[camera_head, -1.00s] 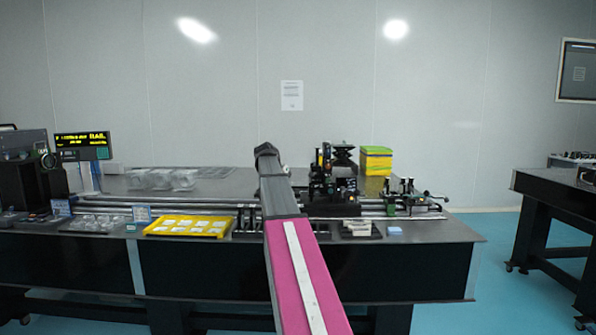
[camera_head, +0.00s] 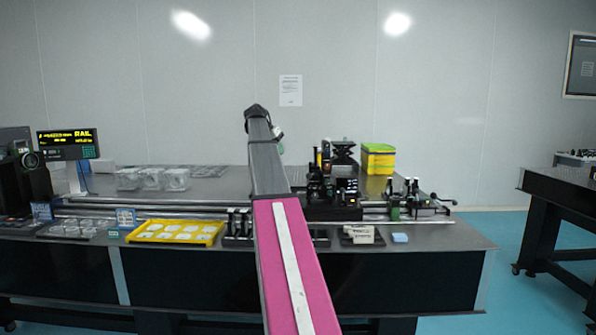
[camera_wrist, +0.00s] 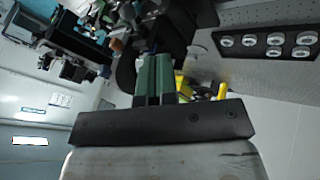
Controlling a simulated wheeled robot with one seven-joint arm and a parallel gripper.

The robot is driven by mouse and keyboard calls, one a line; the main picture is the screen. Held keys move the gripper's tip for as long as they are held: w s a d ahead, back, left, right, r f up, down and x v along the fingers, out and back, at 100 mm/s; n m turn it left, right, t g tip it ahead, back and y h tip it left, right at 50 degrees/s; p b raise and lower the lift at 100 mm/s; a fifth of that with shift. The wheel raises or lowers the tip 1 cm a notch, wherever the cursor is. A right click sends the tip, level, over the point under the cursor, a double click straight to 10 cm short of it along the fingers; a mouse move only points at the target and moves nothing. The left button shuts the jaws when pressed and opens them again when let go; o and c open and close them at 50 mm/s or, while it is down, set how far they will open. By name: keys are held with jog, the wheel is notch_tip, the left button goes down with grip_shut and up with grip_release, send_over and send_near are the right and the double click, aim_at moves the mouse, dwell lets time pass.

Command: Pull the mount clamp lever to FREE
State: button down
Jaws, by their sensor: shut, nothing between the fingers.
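In the head view, a cluster of black optical mounts (camera_head: 335,190) stands on the right half of the table. A smaller group of mounts (camera_head: 408,200) sits on the rail to its right, with a thin bar sticking out to the right. I cannot tell which part is the mount clamp lever, or how it is set. In the wrist view, my gripper (camera_wrist: 155,72) shows its green fingers together, holding nothing. Dark mount parts (camera_wrist: 150,30) lie beyond the fingertips; I cannot tell whether they touch. My arm hides part of the table in the head view.
A long rail (camera_head: 150,210) runs along the optical table (camera_head: 450,235). A yellow tray (camera_head: 175,232), clear boxes (camera_head: 152,180) and a lit display (camera_head: 68,140) are to the left. A yellow-green box (camera_head: 378,158) stands behind the mounts. Another table (camera_head: 565,195) is at far right.

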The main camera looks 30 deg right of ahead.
aim_at(311, 175)
jog(key=s+d+f, duration=0.4)
jog(key=d+f, duration=0.4)
jog(key=f, duration=0.1)
jog(key=shift+s, duration=0.1)
dwell(0.6)
